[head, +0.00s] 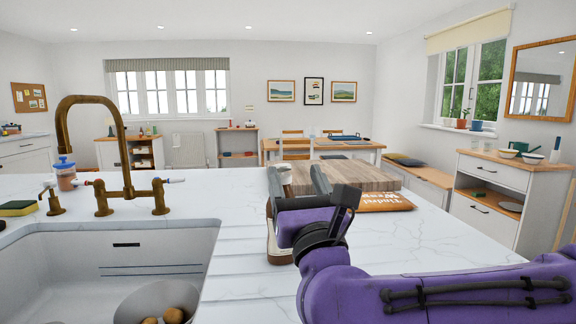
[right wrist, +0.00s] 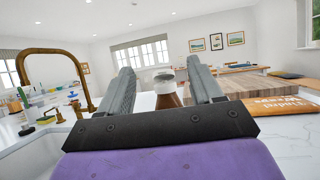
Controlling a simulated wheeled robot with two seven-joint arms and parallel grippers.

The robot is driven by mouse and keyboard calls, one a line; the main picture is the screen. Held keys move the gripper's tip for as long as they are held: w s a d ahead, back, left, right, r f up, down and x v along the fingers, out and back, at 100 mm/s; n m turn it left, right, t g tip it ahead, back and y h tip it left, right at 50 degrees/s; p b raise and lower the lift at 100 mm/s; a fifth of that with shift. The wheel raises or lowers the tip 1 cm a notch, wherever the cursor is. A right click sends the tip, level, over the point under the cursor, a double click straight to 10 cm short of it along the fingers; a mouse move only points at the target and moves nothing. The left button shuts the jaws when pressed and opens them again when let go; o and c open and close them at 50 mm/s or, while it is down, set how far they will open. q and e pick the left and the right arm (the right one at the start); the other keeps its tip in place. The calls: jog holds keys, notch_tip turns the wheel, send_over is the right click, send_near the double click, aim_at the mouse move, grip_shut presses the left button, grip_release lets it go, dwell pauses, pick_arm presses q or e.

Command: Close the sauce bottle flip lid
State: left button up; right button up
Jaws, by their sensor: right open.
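The sauce bottle (head: 272,246) stands upright on the white counter in the head view, mostly hidden behind my right gripper. In the right wrist view, the bottle's brown neck (right wrist: 168,98) and whitish top (right wrist: 163,76) show between the two fingers, with clear space on both sides. I cannot tell the flip lid's angle. My right gripper (head: 298,181) is open, its fingers on either side of the bottle's top as seen from the wrist (right wrist: 161,72). My left gripper is not in view.
A thick wooden board (head: 345,174) lies just behind and right of the bottle, with a brown lettered packet (head: 384,203) before it. The sink (head: 150,262) and brass tap (head: 122,150) are on the left. The counter (head: 420,245) at right is bare beyond my arm.

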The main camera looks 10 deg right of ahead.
notch_tip(320, 180, up, 6)
jog(key=g+p, duration=0.2)
jog(key=p, duration=0.4)
jog(key=g, duration=0.3)
send_near(284, 166)
jog(key=w, duration=0.2)
jog(key=w+p, duration=0.1)
jog(key=w, duration=0.2)
jog(key=w+a+p, duration=0.1)
jog(key=w, duration=0.6)
jog(key=shift+a+r+p, duration=0.15)
jog(key=shift+a+p, duration=0.15)
jog(key=shift+p, duration=0.1)
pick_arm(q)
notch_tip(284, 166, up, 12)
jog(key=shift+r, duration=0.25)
